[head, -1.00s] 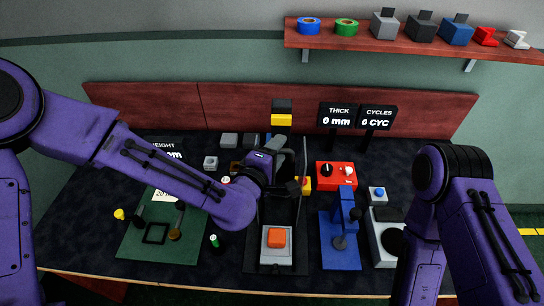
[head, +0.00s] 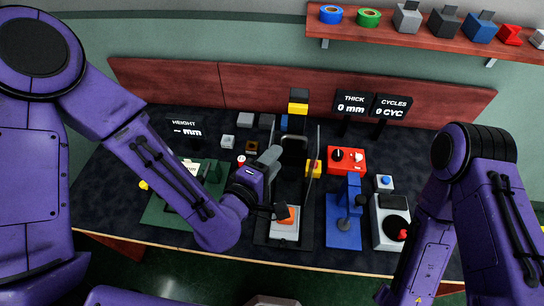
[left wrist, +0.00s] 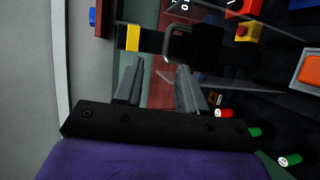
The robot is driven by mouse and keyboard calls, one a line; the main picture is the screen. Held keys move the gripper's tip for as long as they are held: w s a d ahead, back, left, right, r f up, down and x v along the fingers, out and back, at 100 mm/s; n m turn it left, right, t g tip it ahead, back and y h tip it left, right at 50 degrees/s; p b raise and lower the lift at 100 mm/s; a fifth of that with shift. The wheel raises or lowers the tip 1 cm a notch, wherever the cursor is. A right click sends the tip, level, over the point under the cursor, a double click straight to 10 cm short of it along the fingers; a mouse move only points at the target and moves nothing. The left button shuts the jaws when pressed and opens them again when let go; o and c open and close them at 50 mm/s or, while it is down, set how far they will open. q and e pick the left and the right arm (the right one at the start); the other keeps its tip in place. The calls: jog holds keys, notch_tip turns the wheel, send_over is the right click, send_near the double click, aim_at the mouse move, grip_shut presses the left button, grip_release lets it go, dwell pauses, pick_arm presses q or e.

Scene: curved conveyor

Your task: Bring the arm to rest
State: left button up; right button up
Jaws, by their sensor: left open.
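My left arm (head: 170,165) reaches in from the left, over the table. Its gripper (head: 277,184) is open and empty, in the air in front of the black stand with clear panels. In the left wrist view its two grey fingers (left wrist: 160,82) stand apart with nothing between them. My right arm (head: 465,210) is folded down at the right edge; its gripper is out of the picture.
An orange block on a pale plate (head: 283,236) is partly hidden behind the left gripper. A blue press (head: 343,232), a red box (head: 346,160) and a grey device (head: 390,232) stand to the right. A green mat (head: 160,212) lies left. A shelf (head: 400,35) hangs above.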

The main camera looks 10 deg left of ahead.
pick_arm(q)
jog(key=shift+w, duration=0.1)
jog(key=shift+f, duration=0.15)
jog(key=s+a+f+m+g+y, duration=0.25)
jog(key=a+f, duration=0.25)
jog(key=f, duration=0.4)
jog(key=s+a+f+m+g+y, duration=0.1)
jog(key=s+a+f+g+y, duration=0.15)
jog(key=s+a+f, duration=0.4)
jog(key=s+a+f+m+g+y, duration=0.45)
jog(key=s+a+f+g, duration=0.25)
jog(key=s+a+f, duration=0.6)
notch_tip(320, 180, down, 13)
jog(key=b, duration=1.4)
jog(key=shift+w+a+n+t, duration=0.3)
jog(key=shift+w+n, duration=0.1)
jog(key=shift+f, duration=0.1)
